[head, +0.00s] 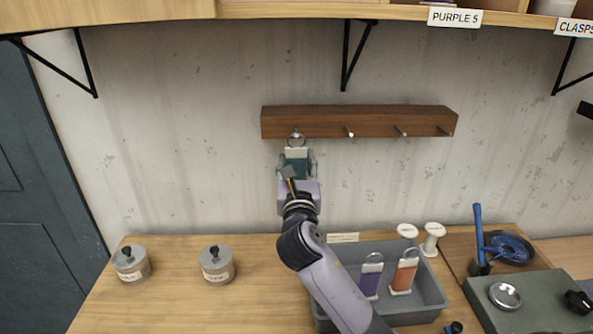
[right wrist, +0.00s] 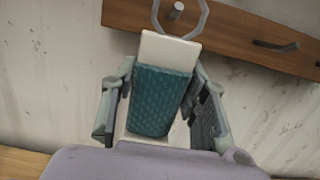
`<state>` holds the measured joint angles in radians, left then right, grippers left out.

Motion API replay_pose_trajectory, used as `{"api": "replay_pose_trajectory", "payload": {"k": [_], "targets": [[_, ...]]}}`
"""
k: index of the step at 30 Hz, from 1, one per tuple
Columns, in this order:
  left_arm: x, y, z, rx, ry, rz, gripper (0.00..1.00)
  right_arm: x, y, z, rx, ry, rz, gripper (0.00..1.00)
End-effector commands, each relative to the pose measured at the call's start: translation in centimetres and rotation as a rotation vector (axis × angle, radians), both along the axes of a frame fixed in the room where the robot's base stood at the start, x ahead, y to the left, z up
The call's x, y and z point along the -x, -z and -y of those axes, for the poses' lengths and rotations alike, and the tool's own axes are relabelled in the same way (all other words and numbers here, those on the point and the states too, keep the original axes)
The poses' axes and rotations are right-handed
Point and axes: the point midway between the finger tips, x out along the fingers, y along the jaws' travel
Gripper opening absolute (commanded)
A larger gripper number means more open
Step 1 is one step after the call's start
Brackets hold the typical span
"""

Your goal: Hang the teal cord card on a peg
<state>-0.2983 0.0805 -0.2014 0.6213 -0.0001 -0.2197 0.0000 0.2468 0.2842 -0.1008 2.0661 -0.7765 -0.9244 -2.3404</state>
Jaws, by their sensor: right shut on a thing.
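The teal cord card (head: 296,154) is a white card wrapped in teal cord with a metal ring on top. My right gripper (head: 297,165) is shut on it and holds it upright below the wooden peg rail (head: 370,121). In the right wrist view, the teal card (right wrist: 160,95) sits between the fingers of my right gripper (right wrist: 163,105). Its ring (right wrist: 204,14) frames the tip of the leftmost peg (right wrist: 175,11); I cannot tell whether the peg passes through it. The other pegs, such as the second peg (head: 349,132), are bare. My left gripper is out of view.
A grey tray (head: 436,290) holds a purple card (head: 370,281) and an orange card (head: 404,275). White spools (head: 433,236) stand behind it. Two lidded metal tins (head: 217,264) stand on the left of the bench. The wall around the rail is clear; a shelf (head: 300,10) overhangs above.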

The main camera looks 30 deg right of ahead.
Motion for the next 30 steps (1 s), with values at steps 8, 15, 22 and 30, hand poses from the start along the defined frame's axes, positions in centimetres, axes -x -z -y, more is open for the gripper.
{"api": "replay_pose_trajectory", "payload": {"k": [8, 15, 22, 30], "targets": [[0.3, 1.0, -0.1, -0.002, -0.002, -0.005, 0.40, -1.5, 0.1, 0.9, 0.000, 0.000, 0.002, 0.08], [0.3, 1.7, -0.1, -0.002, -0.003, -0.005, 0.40, -2.7, 0.2, 1.7, 0.000, 0.001, 0.001, 0.08], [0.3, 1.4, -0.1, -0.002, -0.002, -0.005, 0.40, -3.6, 0.5, 2.2, 0.001, 0.000, 0.000, 0.08], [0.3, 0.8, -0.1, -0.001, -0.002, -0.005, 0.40, -4.0, 1.0, 2.4, 0.001, 0.000, 0.001, 0.08]]}}
